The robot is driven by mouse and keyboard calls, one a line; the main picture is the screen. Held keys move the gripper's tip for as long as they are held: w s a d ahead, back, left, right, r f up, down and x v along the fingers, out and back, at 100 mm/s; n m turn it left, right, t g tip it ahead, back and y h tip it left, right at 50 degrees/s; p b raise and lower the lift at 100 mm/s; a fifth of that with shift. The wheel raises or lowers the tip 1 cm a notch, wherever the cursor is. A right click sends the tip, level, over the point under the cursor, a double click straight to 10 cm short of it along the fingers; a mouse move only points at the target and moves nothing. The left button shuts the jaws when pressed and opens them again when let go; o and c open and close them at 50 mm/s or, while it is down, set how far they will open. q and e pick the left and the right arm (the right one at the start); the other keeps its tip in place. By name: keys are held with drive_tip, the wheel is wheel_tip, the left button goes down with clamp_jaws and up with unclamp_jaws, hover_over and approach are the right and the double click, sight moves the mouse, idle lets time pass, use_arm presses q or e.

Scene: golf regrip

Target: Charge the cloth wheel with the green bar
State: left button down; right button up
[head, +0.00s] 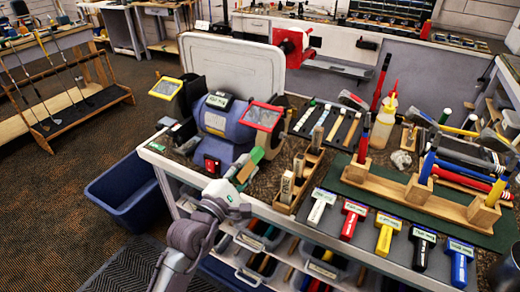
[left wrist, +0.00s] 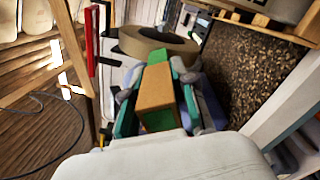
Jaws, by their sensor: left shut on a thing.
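The green bar (head: 249,166) is in my left gripper (head: 242,178) at the front of the bench grinder. In the left wrist view the bar has a brown sleeve (left wrist: 155,88) with green showing at both ends, and my left gripper (left wrist: 156,95) is shut on it. The tan cloth wheel (left wrist: 190,52) stands just beyond the bar's far end. I cannot tell whether they touch. In the head view the blue-grey grinder (head: 226,116) has a yellow-framed shield and a red-framed shield (head: 263,117); the wheel is mostly hidden below the red one. My right gripper is not in view.
A wooden block holder (head: 298,185) stands right of the grinder. Several labelled colored-handled tools (head: 355,218) lie along the bench front. A blue bin (head: 127,193) sits on the floor at left. A white lid-like panel (head: 233,62) stands behind the grinder.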

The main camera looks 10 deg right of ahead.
sight(238, 181)
use_arm(q)
drive_tip(key=shift+s+d+p, duration=0.25)
drive_tip(key=shift+d+p, duration=0.05)
drive_tip(key=shift+p, duration=0.15)
idle(0.4)
drive_tip(key=shift+w+a+r, duration=0.1)
drive_tip(key=shift+w+a, duration=0.2)
idle(0.5)
drive_tip(key=shift+s+d+p, duration=0.25)
drive_tip(key=shift+d+p, duration=0.05)
drive_tip(key=shift+p, duration=0.2)
idle(0.4)
drive_tip(key=shift+s+a, duration=0.2)
drive_tip(key=shift+s, duration=0.15)
drive_tip(key=shift+p+v, duration=0.6)
drive_tip(key=shift+v, duration=0.7)
drive_tip(key=shift+s+a, duration=0.35)
drive_tip(key=shift+s, duration=0.05)
drive_tip(key=shift+r+p+v, duration=0.1)
drive_tip(key=shift+p+v, duration=0.15)
drive_tip(key=shift+v, duration=1)
drive_tip(key=shift+r+p+v, duration=0.15)
drive_tip(key=shift+p+v, duration=0.1)
drive_tip(key=shift+v, duration=1.05)
